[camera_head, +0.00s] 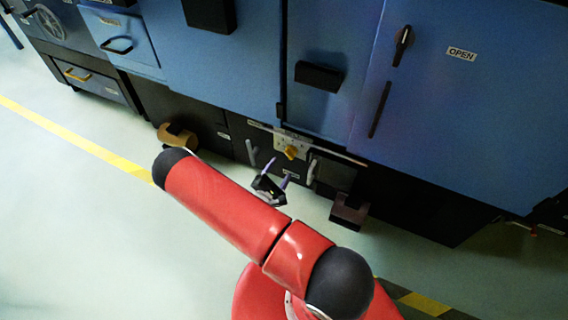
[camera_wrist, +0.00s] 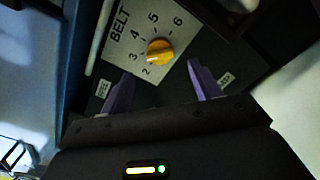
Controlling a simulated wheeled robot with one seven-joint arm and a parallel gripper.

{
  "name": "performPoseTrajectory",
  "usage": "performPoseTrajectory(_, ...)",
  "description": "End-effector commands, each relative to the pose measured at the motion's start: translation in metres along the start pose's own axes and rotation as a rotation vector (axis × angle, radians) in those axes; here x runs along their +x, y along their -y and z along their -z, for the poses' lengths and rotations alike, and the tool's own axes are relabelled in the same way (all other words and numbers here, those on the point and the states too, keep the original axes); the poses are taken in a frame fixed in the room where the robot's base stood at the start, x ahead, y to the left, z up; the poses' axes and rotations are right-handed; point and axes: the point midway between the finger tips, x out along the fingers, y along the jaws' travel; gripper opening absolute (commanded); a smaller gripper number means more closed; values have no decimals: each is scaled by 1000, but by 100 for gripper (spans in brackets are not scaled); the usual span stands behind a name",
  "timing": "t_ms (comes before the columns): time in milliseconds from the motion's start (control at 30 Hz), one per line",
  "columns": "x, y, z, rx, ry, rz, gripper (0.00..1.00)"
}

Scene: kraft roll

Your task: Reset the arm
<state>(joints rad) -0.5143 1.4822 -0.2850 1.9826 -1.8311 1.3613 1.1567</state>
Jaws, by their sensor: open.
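My red arm reaches across the head view toward the low dark front of a blue machine. My gripper (camera_head: 276,168) is open, its two purple fingers apart with nothing between them. In the wrist view my gripper (camera_wrist: 160,88) points at a yellow knob (camera_wrist: 160,51) on a pale plate (camera_wrist: 128,36) marked BELT with numbers. The knob lies just beyond the fingertips, and I see no contact. The same knob (camera_head: 291,152) shows in the head view, a little above and right of the fingers.
The blue machine (camera_head: 468,110) fills the back, with a door labelled OPEN and a black handle (camera_head: 404,45). Grey handles flank the knob area. A dark bracket-like block (camera_head: 348,212) juts out at right, and a tan roll-like piece (camera_head: 177,138) at left. Pale floor (camera_head: 70,220) is clear at left.

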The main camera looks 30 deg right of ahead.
Motion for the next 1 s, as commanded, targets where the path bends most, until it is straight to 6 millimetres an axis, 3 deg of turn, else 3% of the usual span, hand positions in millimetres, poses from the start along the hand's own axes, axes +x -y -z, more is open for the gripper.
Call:
performPoseTrajectory(200,-16,0,0,0,-1,0,63)
performPoseTrajectory(767,-16,-3,-2,6,7,6,63)
performPoseTrajectory(867,-13,-15,-14,33,47,43,63)
performPoseTrajectory(1000,-8,-46,-52,109,160,170,63)
